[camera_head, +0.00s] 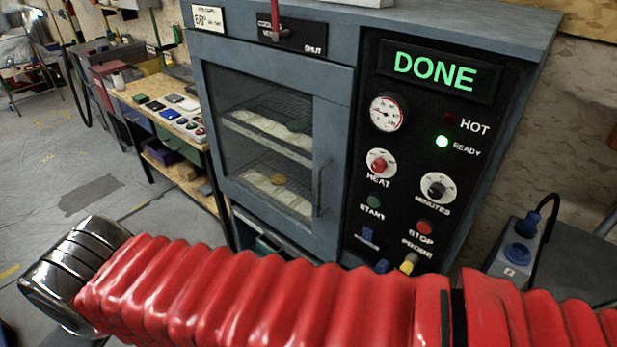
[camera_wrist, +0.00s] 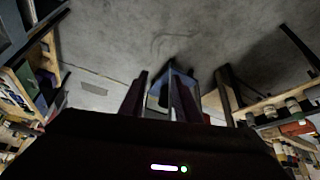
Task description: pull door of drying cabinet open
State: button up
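The drying cabinet (camera_head: 450,190) is grey-blue and stands in the middle of the head view. Its door (camera_head: 333,120) has a dark window and looks shut. A thin vertical handle (camera_head: 321,187) is on the door's right side. Racks with pale sheets and a small orange-brown item show through the glass. My red-sleeved arm crosses the bottom of the head view, in front of the cabinet, and my gripper is not seen there. In the wrist view my gripper (camera_wrist: 160,98) has its dark fingers apart, pointing over the floor. The handle is not recognisable there.
The panel display (camera_head: 434,70) reads DONE and a green READY lamp (camera_head: 442,141) is lit. A wooden bench (camera_head: 160,100) with small items stands left of the cabinet. A socket box (camera_head: 515,260) is at the right. Grey floor (camera_head: 70,160) is open at the left.

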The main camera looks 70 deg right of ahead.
jog(key=shift+w, duration=0.15)
jog(key=s+d+f+n+g+h, duration=0.2)
jog(key=d+g+h, duration=0.3)
jog(key=d, duration=0.9)
jog(key=s+d+f+n+g+h, duration=0.3)
jog(key=s+d+n+g+h, duration=0.1)
jog(key=d, duration=1)
jog(key=s+d+f+n+g+h, duration=0.3)
jog(key=s+d+n+g+h, duration=0.1)
jog(key=d, duration=1)
jog(key=n+g+h, duration=0.1)
jog(key=g+h, duration=0.1)
jog(key=shift+d+g, duration=0.3)
jog(key=shift+s, duration=0.1)
